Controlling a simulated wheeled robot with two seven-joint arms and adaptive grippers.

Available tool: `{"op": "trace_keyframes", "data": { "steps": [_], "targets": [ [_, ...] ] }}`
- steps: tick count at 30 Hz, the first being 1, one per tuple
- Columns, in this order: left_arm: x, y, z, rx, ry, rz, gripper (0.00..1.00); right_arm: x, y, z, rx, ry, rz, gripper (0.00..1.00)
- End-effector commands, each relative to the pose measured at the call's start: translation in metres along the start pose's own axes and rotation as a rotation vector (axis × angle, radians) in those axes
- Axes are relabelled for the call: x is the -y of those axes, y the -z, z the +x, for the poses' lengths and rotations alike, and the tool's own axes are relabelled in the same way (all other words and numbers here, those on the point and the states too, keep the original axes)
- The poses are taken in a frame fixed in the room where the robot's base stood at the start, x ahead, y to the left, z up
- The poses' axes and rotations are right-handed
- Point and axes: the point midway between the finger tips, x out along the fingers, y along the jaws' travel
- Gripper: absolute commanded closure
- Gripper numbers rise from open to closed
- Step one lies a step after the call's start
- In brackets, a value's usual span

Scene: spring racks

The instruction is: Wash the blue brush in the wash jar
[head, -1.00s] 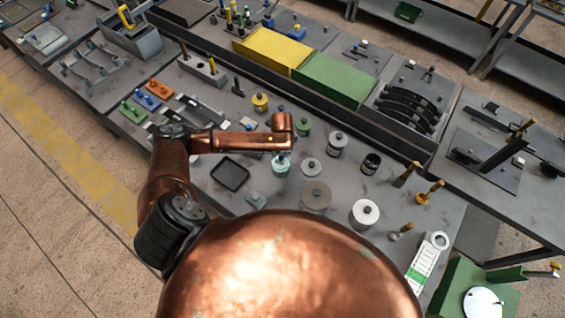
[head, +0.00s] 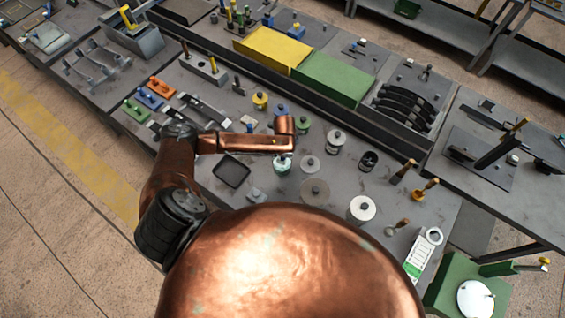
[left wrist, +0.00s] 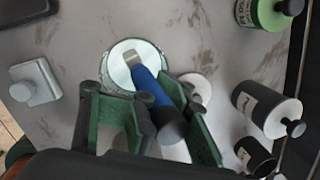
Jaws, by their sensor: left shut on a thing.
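The blue brush (left wrist: 153,89) shows in the left wrist view, with a blue handle, dark end and metal ferrule. My left gripper (left wrist: 158,118), with green-sided fingers, is shut on its handle. The brush slants over the round glass wash jar (left wrist: 118,57), its ferrule over the pale opening. I cannot tell whether the bristles touch the liquid. In the head view the jar (head: 282,168) stands just below the end of my left arm; the gripper is not clearly visible there. My right gripper is not in view.
A green jar (left wrist: 268,12), a white labelled jar (left wrist: 262,107) and a dark jar (head: 369,160) stand nearby. A flat lid (head: 309,164) lies right of the wash jar. A black tray (head: 232,170) is to its left. Yellow (head: 270,50) and green boxes (head: 334,78) stand behind.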

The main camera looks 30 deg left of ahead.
Motion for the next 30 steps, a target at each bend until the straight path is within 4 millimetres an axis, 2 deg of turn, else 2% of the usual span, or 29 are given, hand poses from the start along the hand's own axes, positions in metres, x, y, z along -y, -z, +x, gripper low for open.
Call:
{"op": "trace_keyframes", "data": {
  "steps": [10, 30],
  "targets": [
    [0.001, -0.001, -0.004, 0.001, 0.001, 0.000, 1.00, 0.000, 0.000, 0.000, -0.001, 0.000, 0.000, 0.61],
    [0.007, -0.007, -0.054, 0.001, 0.001, 0.001, 1.00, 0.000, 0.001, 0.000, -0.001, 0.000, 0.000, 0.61]
  ]
}}
